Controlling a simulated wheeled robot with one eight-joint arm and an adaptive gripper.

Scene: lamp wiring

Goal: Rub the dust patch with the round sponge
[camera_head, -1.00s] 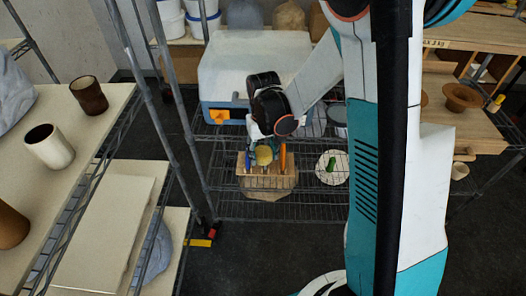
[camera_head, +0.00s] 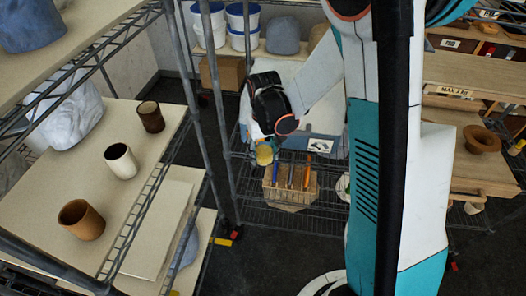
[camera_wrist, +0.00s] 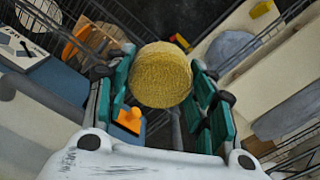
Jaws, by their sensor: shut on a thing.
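The round sponge (camera_head: 264,155), yellow and drum-shaped, is held clear of the wire shelf at the left of the wooden tool holder (camera_head: 290,193). My gripper (camera_wrist: 160,88) is shut on the sponge; in the wrist view the sponge (camera_wrist: 160,72) sits between the two green-padded fingers. I cannot make out a dust patch in either view.
The holder bears several upright tools on the wire shelf (camera_head: 310,222). A blue and white case (camera_head: 330,125) stands behind it. At left, a pale shelf carries a brown cup (camera_head: 150,116), a white cup (camera_head: 121,161) and an orange-brown cup (camera_head: 80,219). Metal posts (camera_head: 190,100) stand between.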

